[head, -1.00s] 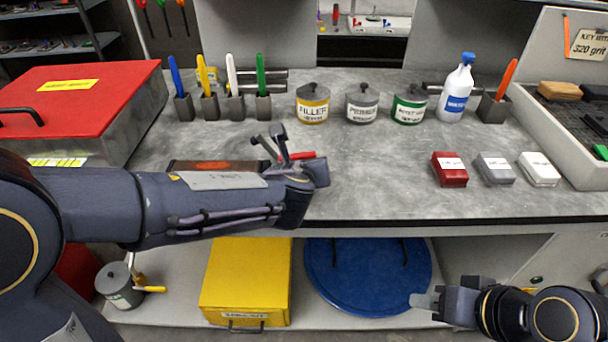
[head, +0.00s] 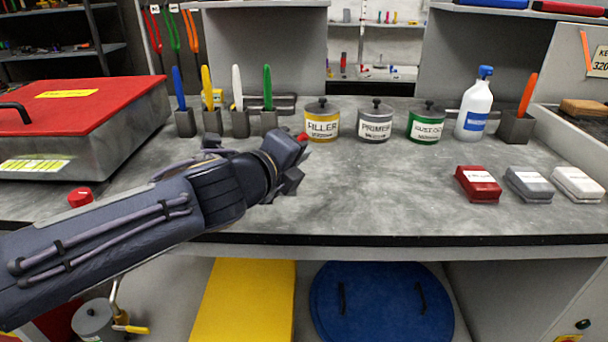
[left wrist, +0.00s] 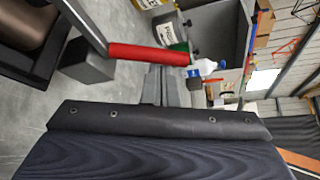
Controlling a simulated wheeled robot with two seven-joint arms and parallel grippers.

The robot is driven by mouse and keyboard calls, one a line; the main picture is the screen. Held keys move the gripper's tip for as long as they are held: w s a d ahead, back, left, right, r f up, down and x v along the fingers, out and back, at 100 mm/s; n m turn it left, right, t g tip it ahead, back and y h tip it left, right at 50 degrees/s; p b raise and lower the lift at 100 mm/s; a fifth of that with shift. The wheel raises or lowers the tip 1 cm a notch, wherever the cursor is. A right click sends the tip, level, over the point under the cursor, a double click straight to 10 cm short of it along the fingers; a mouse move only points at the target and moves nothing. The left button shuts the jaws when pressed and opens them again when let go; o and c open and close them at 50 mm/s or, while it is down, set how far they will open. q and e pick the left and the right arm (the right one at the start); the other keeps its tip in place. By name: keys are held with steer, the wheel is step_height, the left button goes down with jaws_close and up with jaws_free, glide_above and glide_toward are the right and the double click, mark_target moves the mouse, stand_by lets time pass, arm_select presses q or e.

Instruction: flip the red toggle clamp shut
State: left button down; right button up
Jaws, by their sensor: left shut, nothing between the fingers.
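The red toggle clamp's handle (left wrist: 148,54) shows in the left wrist view as a red grip on a metal lever above a dark block. In the head view only a small red tip (head: 302,137) shows behind my left wrist; the rest of the clamp is hidden. My left gripper (head: 291,184) is over the bench, mostly hidden by its own wrist in the head view. Its grey fingers (left wrist: 165,86) are shut and empty, just below the red handle in the wrist picture. I cannot tell whether they touch it. My right gripper is out of view.
The filler (head: 322,123), primer (head: 375,124) and green-banded (head: 426,124) cans stand behind the gripper. A red-lidded box (head: 90,95) is at left, with a red knob (head: 80,197) near it. Red, grey and white blocks lie at right. The middle bench is clear.

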arm_select(q)
steer(key=shift+a+r+n+h+b, duration=0.15)
steer(key=shift+a+n+h+b, duration=0.15)
steer(key=shift+n+b, duration=0.3)
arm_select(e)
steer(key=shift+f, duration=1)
arm_select(q)
steer(key=shift+s+r, duration=0.1)
